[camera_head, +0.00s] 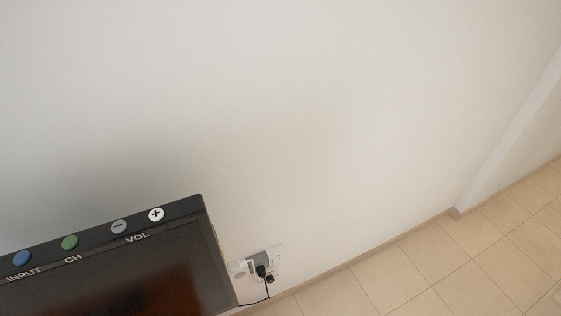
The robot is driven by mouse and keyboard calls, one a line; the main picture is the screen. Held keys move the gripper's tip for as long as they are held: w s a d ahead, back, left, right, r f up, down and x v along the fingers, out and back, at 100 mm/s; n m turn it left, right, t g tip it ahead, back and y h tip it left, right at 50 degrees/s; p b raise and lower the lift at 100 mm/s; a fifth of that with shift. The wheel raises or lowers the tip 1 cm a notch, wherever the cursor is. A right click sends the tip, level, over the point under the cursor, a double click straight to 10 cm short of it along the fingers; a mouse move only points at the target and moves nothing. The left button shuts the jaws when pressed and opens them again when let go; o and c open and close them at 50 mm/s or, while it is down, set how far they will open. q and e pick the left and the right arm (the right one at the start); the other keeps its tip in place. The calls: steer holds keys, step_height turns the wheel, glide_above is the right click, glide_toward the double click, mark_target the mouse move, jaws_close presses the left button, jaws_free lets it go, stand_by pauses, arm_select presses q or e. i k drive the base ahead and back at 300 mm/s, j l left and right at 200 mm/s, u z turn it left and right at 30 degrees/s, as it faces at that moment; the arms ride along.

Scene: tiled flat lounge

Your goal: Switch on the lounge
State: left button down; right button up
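A flat black television (165,270) fills the lower left of the head view, cut off by the picture's edges. Its top rim carries a blue button (22,258) marked INPUT, a green button (69,242) marked CH, a grey minus button (119,227) and a white plus button (156,214) marked VOL. The visible part of the screen is dark with a faint reddish patch at the bottom. Neither of my grippers shows in this view.
A wall socket (277,262) with a black plug (261,271) and cable sits low on the white wall (330,130), right of the television. Beige floor tiles (450,265) run along the wall at lower right and look clear. A wall corner juts out at right.

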mark_target(277, 261)
steer(key=i+z, duration=0.15)
steer(key=i+l+u, duration=0.1)
steer(key=l, duration=0.25)
steer(key=i+l+u, duration=0.15)
steer(key=l, duration=0.25)
steer(key=l+u, duration=0.1)
steer(key=l, duration=0.3)
steer(key=i, duration=0.05)
